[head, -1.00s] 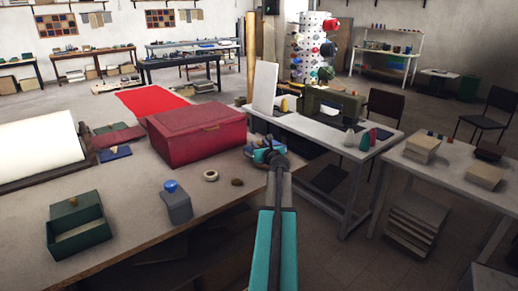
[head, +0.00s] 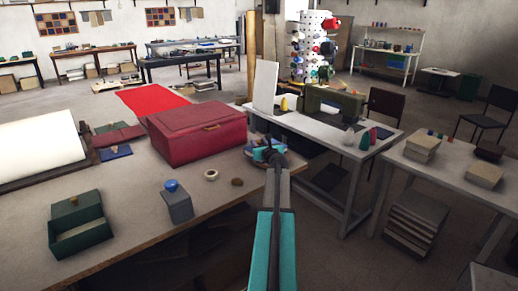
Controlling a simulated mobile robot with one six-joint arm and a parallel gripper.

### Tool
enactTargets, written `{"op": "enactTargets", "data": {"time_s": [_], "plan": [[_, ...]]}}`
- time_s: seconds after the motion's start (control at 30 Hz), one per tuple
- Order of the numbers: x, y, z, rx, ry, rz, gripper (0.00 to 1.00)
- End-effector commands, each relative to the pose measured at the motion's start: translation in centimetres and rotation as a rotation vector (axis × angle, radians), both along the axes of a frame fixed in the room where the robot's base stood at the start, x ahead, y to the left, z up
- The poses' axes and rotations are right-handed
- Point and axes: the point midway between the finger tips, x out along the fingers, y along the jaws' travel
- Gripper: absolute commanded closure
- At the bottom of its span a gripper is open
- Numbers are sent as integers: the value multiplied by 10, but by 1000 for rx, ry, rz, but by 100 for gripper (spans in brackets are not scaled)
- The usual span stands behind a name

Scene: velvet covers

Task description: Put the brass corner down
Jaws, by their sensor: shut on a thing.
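My gripper (head: 262,153) is at the end of my outstretched teal arm, over the right edge of the large work table (head: 140,190), just right of the red box. It is small in the head view and seen from behind. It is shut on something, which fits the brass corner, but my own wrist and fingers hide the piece. I cannot make out its shape or whether it touches the table.
The closed red box (head: 200,138) stands close to the left of my gripper. A sewing-machine table (head: 375,145) stands right, across a gap.

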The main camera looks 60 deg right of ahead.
Motion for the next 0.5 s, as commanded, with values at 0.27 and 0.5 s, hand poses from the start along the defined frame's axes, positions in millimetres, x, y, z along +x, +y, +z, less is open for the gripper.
{"op": "enactTargets", "data": {"time_s": [0.27,0.5], "plan": [[0,0,-24,0,0,-1,98],[-2,0,-24,0,0,-2,98]]}}
